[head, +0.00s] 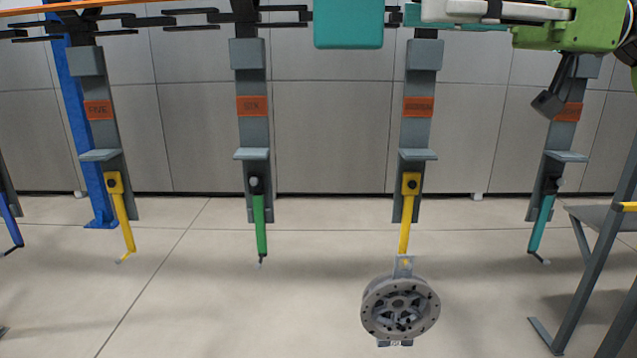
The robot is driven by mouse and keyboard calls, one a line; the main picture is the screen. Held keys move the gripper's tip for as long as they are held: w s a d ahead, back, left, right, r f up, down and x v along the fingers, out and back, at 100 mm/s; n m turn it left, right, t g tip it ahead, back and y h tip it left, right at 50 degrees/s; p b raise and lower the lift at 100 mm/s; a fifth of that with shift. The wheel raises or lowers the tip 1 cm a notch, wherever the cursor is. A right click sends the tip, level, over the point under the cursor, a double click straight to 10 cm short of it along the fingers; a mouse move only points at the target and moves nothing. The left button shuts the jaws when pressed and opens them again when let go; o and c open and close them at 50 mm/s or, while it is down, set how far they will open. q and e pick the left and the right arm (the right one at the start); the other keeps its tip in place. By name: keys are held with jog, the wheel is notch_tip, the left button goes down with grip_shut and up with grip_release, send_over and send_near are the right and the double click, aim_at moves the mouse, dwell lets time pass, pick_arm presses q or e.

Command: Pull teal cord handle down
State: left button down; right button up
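A teal block (348,22) hangs at the top centre of the head view, its upper end cut off by the frame. It looks like the teal cord handle; its cord is not visible. My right arm comes in at the top right, with green and white parts. My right gripper (549,100) shows dark, finger-like parts below the green housing, well to the right of the teal block and apart from it. Its fingertips cannot be told clearly, and nothing is seen held there. My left gripper is not in view.
Grey hangers with coloured hooks, green (260,224), yellow (405,228) and teal (541,222), hang from an overhead chain. A round metal wheel part (400,306) hangs on the yellow hook. A metal stand (592,250) is at the right. The floor at lower left is largely clear.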

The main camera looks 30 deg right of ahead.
jog(key=w+f+t+y, duration=0.15)
jog(key=w+f, duration=0.25)
jog(key=w, duration=0.4)
jog(key=w+f+t+y, duration=0.1)
jog(key=w+f+t, duration=0.25)
jog(key=w, duration=0.45)
jog(key=w+f+m+t+h, duration=0.3)
jog(key=w+f+m+h, duration=0.1)
jog(key=f, duration=0.5)
jog(key=w+d+f+m+t+h, duration=0.1)
jog(key=w+f+m+t+h, duration=0.2)
jog(key=f, duration=0.6)
jog(key=shift+w+m+t+h+b, duration=0.3)
jog(key=shift+w+m+h+b, duration=0.1)
jog(key=shift+w+m+h, duration=0.95)
jog(key=shift+w+d+n, duration=0.1)
jog(key=shift+w+n, duration=0.1)
jog(key=shift+n, duration=0.05)
